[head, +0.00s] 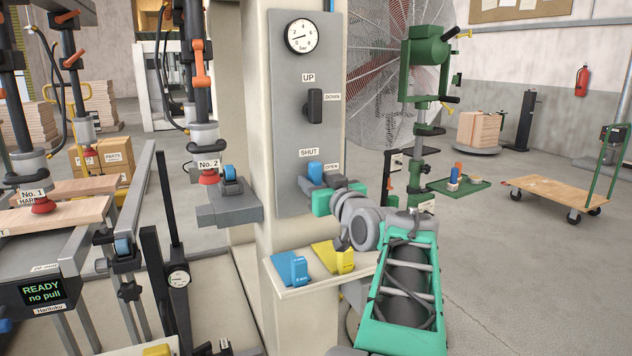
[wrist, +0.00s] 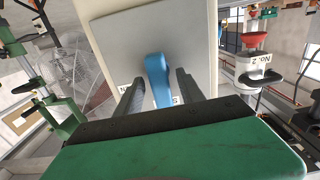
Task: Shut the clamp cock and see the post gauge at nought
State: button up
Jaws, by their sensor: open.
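The clamp cock is a blue lever (head: 315,171) on the grey post panel, just below the SHUT label (head: 309,152) and left of the OPEN label (head: 332,167). It looks upright, its end toward SHUT. In the wrist view the blue lever (wrist: 158,78) stands between the two dark fingers of my gripper (wrist: 157,92). The fingers are open, one on each side, with gaps visible. In the head view my gripper (head: 335,183) is at the panel; its fingertips are partly hidden. The post gauge (head: 301,36) has its needle leftward, on the low side; the exact reading is too small to tell.
A black handle (head: 315,106) points to UP above the cock. Below it, a shelf (head: 290,291) carries a blue block (head: 291,267) and a yellow block (head: 334,257). A grey bracket (head: 228,212) juts out left.

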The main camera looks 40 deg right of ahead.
jog(key=v, duration=0.7)
jog(key=shift+s+a, duration=0.1)
jog(key=w+a+f+n+g+y+p, duration=0.1)
jog(key=w+a+g+y+p, duration=0.15)
jog(key=a+p, duration=0.65)
jog(key=w+a+f+n+g+y+p, duration=0.15)
jog(key=a+g+p, duration=0.35)
jog(key=a, duration=0.6)
jog(key=s+a+f+g+p, duration=0.2)
jog(key=s+a+g+p, duration=0.1)
jog(key=s+a+p, duration=0.2)
jog(key=s+a+f+g+y+p, duration=0.1)
jog(key=s+a+p, duration=0.4)
jog(key=s, duration=0.5)
jog(key=a+f+g, duration=0.1)
jog(key=a+g, duration=0.1)
jog(key=shift+a+n+g+p, duration=0.25)
jog(key=shift+n+g+p, duration=0.1)
